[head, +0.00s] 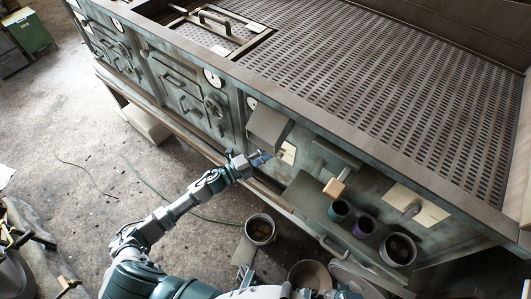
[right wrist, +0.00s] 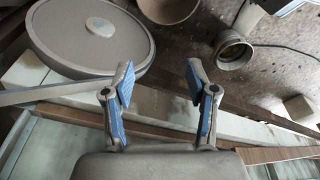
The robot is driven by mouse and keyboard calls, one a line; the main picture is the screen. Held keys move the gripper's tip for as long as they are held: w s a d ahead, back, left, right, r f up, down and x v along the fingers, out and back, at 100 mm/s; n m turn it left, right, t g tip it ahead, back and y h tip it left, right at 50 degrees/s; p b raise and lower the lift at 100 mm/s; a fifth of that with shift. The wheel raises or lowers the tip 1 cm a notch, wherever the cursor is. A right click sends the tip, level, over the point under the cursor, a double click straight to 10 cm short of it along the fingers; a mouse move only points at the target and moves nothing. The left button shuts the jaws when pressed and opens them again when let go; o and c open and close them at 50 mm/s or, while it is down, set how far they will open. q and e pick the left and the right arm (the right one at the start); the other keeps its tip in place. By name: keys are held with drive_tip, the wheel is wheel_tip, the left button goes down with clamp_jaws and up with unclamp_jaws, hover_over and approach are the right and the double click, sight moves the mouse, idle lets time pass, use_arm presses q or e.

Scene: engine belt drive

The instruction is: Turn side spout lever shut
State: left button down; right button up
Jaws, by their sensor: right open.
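I cannot tell for sure which part is the side spout lever. My left gripper (head: 264,157) is at the machine front, just below a grey box (head: 269,126) and beside a small cream plate; contact and finger opening are unclear. My right gripper is open and empty in the right wrist view (right wrist: 159,66), with blue-padded fingers apart. The spout is not clearly seen there.
A bucket (head: 260,229) and a bowl (head: 310,276) are on the floor. A round grey lid (right wrist: 90,32) lies near my right gripper. Floor at left is mostly clear.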

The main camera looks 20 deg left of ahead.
use_arm(q)
drive_tip(key=n+t+y, duration=0.1)
drive_tip(key=n+t, duration=0.1)
drive_tip(key=n, duration=0.4)
drive_tip(key=n+t+y+p, duration=0.1)
drive_tip(key=n+t+y, duration=0.1)
drive_tip(key=n, duration=0.5)
drive_tip(key=d+n+t+y+p, duration=0.1)
drive_tip(key=n+t+y, duration=0.1)
drive_tip(key=n, duration=0.5)
drive_tip(key=shift+s+d+f+t, duration=0.1)
drive_tip(key=shift+s+t, duration=0.05)
drive_tip(key=shift+t, duration=0.35)
use_arm(e)
drive_tip(key=f, duration=0.4)
drive_tip(key=shift+s, duration=0.25)
drive_tip(key=shift+f, duration=0.1)
use_arm(q)
drive_tip(key=c, duration=1)
unclamp_jaws()
drive_tip(key=shift+c, duration=0.2)
drive_tip(key=shift+f, duration=0.1)
use_arm(e)
drive_tip(key=shift+d, duration=0.15)
